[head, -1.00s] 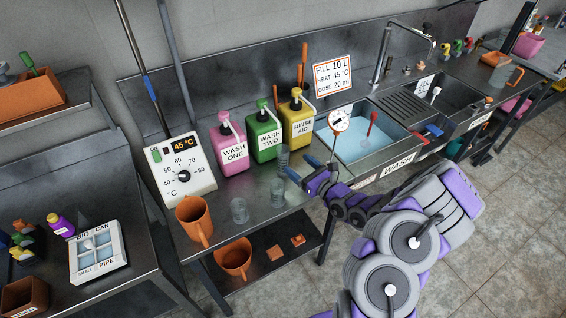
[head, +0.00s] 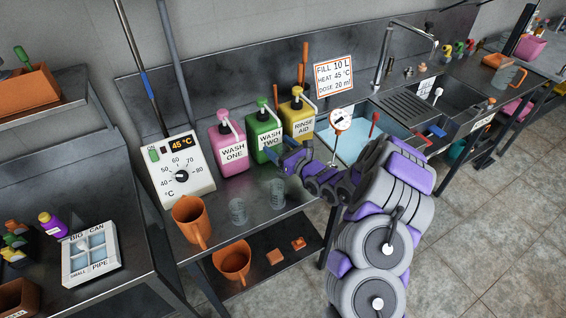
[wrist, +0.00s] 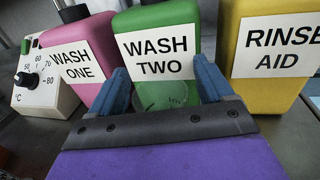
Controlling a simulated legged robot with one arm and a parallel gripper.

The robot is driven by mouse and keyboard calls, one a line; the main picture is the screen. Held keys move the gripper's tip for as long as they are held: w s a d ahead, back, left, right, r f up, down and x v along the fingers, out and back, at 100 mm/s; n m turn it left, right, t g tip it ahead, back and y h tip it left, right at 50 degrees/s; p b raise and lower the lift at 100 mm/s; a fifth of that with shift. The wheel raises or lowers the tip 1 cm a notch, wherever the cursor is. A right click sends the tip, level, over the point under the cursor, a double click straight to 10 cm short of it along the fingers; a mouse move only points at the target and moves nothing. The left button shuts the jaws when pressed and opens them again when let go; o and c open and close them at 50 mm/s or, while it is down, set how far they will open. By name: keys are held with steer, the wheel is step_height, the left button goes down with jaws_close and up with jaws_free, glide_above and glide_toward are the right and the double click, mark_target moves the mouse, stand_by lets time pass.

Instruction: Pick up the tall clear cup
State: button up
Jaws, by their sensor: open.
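In the wrist view a clear cup (wrist: 160,97) stands between my fingers, in front of the green bottle; its lower part is hidden by my gripper. My gripper (wrist: 160,78) is open, with one blue finger on each side of the cup; I cannot tell whether they touch it. In the head view my gripper (head: 278,151) is in front of the green bottle, and that cup is largely hidden. Two other clear cups, one left (head: 238,211) and one right (head: 278,194), stand on the counter nearer its front edge.
Pink (head: 229,148), green (head: 265,136) and yellow (head: 298,116) pump bottles stand in a row behind the cups. An orange jug (head: 190,222) is at the left, below the heater box (head: 180,175). The water-filled wash sink (head: 350,146) is to the right.

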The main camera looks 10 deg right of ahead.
steer(key=shift+d, duration=0.15)
steer(key=c, duration=1.4)
steer(key=shift+c, duration=0.2)
steer(key=shift+r, duration=0.1)
